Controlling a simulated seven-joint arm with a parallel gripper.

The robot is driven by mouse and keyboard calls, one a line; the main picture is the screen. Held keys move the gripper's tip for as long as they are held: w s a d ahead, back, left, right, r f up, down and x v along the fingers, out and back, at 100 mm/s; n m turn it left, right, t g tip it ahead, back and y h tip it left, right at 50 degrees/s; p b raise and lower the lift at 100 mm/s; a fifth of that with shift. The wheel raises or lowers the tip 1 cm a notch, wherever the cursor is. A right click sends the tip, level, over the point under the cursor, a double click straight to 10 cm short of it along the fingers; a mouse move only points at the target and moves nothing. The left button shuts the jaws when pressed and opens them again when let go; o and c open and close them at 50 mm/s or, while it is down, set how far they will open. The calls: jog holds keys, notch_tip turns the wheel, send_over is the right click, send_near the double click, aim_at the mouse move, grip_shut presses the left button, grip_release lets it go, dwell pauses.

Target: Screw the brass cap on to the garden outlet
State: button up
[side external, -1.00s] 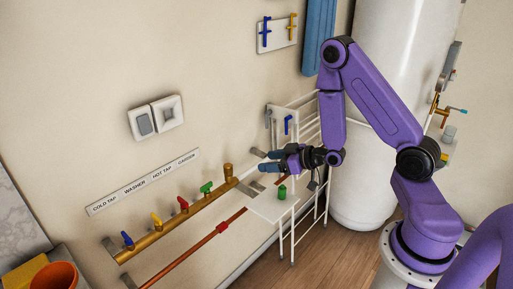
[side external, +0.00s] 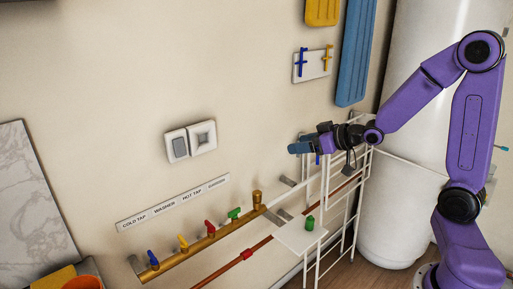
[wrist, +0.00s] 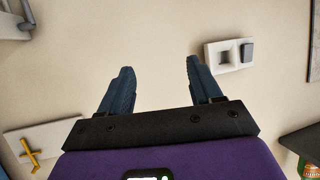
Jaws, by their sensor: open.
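The brass manifold pipe (side external: 205,240) runs along the wall in the side view, with blue, yellow, red and green valve handles. A brass cylindrical piece (side external: 257,198) stands upright at its right end, near the GARDEN end of the label strip (side external: 175,202). I cannot tell whether this piece is the cap, the outlet, or both together. My gripper (side external: 294,148) is above and to the right of it, apart from it. In the wrist view my gripper (wrist: 158,68) has its blue fingers spread wide, with only bare wall between them. The manifold is not in the wrist view.
A white wire rack (side external: 352,190) stands right of the pipe, beside a small white shelf (side external: 296,235) with a green bottle (side external: 310,223). A switch plate (side external: 190,142) and a hook panel (side external: 312,66) are on the wall. A white tank (side external: 395,200) stands at right.

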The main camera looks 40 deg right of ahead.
jog(key=w+d+f+m+g+h, duration=0.2)
jog(key=w+m+g+h, duration=0.25)
jog(key=w+m, duration=0.55)
jog(key=r+m+g+y, duration=0.2)
jog(key=m+g, duration=0.5)
jog(key=g, duration=0.1)
send_over(257, 192)
jog(key=shift+h, duration=0.25)
notch_tip(257, 192, down, 22)
jog(key=shift+a+f, duration=0.1)
jog(key=shift+c, duration=0.3)
jog(key=c, duration=1)
jog(key=o, duration=0.7)
jog(key=shift+o, duration=0.2)
